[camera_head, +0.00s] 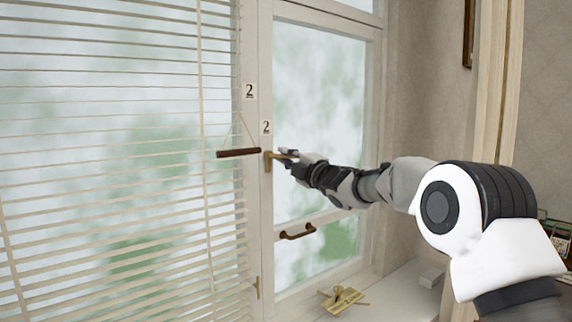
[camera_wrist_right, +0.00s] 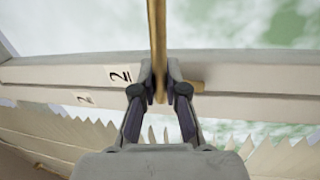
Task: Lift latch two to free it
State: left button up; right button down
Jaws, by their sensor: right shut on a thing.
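Latch two is a brass window handle (camera_head: 268,161) on the white window frame, just below a label with the number 2 (camera_head: 266,127). Its lever points right, roughly level, in the head view. My right gripper (camera_head: 287,156) is at the lever, shut on it. In the right wrist view the brass latch lever (camera_wrist_right: 157,35) runs between the two fingers of the right gripper (camera_wrist_right: 160,88). A number 2 label (camera_wrist_right: 120,75) shows beside the fingers there. My left gripper is in neither view.
A white blind (camera_head: 110,150) covers the left pane, with a dark wooden bar (camera_head: 238,153) hanging on cords close to the latch. A brown pull handle (camera_head: 298,231) is on the lower sash. Brass hardware (camera_head: 342,300) lies on the white sill (camera_head: 395,295).

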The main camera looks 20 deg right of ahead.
jog(key=shift+n, duration=0.4)
jog(key=c, duration=1.2)
grip_release()
jog(key=v, duration=1.2)
